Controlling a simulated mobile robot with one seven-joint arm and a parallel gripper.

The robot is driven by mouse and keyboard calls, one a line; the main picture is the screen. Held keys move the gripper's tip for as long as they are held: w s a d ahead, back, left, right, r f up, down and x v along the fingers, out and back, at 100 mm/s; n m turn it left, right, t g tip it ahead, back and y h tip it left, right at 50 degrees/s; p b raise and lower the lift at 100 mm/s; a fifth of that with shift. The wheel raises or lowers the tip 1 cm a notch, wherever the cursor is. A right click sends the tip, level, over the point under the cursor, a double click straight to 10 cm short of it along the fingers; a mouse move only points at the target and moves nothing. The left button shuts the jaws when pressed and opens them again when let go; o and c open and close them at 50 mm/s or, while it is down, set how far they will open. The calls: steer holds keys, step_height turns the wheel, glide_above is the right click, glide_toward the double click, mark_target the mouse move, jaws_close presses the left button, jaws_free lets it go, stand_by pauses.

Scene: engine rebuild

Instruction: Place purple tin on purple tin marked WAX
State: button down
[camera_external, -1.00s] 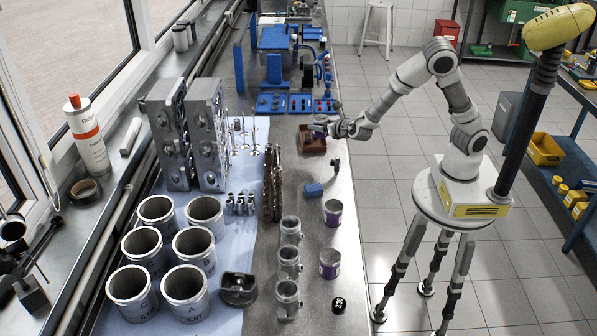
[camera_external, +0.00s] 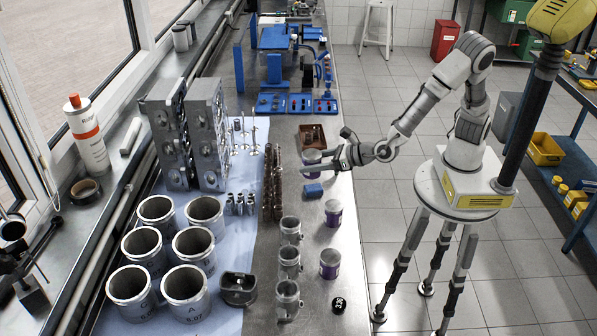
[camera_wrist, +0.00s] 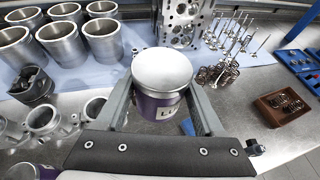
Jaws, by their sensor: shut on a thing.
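My gripper (camera_external: 314,168) is shut on a purple tin (camera_wrist: 160,103) with a pale lid and a white label, of which "LU" can be read in the wrist view. The tin (camera_external: 312,156) is held upright between the two fingers, over the right part of the bench. Two more purple tins stand upright on the bench nearer the external camera: one farther (camera_external: 333,211), one nearer (camera_external: 330,263). Their labels are too small to read, so I cannot tell which is marked WAX. Neither is touched by my gripper.
A blue block (camera_external: 313,190) lies just in front of my gripper. A round black item (camera_external: 338,305) is at the front. A brown tray (camera_external: 311,135) lies behind my gripper.

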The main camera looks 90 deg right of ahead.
steer(key=s+a+r+n+y+p, duration=0.1)
steer(key=s+a+n+y, duration=0.1)
steer(key=a, duration=0.4)
steer(key=s+a+r+n+y, duration=0.1)
steer(key=s+a+y, duration=0.1)
steer(key=a, duration=0.4)
steer(key=p, duration=0.3)
glide_above(331, 256)
steer(key=d, duration=0.1)
step_height(331, 256, down, 6)
steer(key=shift+w, duration=0.15)
steer(key=shift+a+f, duration=0.4)
steer(key=shift+a, duration=0.05)
steer(key=shift+f, duration=1.95)
steer(key=shift+f, duration=0.2)
jaws_free()
steer(key=shift+r, duration=0.1)
